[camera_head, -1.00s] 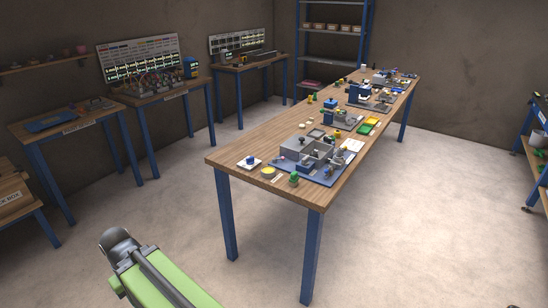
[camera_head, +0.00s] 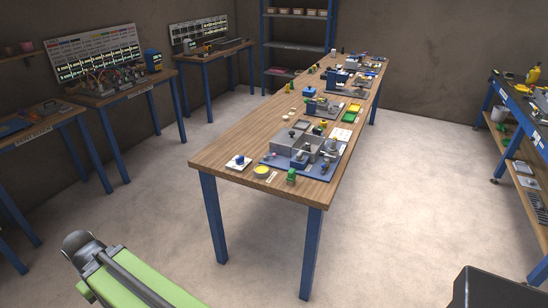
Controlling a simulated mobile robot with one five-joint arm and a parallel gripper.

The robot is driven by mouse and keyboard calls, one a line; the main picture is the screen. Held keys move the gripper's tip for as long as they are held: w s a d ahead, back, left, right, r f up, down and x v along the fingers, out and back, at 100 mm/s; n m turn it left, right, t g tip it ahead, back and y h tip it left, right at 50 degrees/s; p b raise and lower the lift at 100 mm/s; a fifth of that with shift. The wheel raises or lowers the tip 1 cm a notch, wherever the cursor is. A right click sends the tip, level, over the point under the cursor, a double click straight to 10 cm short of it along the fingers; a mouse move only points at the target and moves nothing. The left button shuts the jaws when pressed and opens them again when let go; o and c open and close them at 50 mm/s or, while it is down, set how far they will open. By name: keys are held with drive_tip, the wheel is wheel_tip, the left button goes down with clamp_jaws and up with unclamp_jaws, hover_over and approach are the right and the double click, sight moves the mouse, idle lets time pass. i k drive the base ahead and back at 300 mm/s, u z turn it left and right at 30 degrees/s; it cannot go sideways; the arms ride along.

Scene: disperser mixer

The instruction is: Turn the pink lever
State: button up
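No pink lever can be made out for certain; the parts on the benches are too small to tell. The long wooden table (camera_head: 232,145) in the middle carries several small machines. The nearest is a grey boxy unit (camera_head: 287,139) on a blue base plate, at the table's near end. Other small machines stand farther back, one of them a blue and grey device (camera_head: 338,77). My green arm link with a grey joint shows at the bottom left, away from the table. My gripper is not in view.
Side tables with panels (camera_head: 93,60) and equipment line the left wall. A shelf rack (camera_head: 299,48) stands at the back. A blue bench (camera_head: 512,125) with a yellow bottle (camera_head: 533,75) is at the right. The floor (camera_head: 420,190) right of the table is clear.

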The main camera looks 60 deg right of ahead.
sight(265, 156)
drive_tip(key=z, duration=1.25)
drive_tip(key=k, duration=0.9)
drive_tip(key=u, duration=0.3)
drive_tip(key=i, duration=1.65)
drive_tip(key=u, duration=0.05)
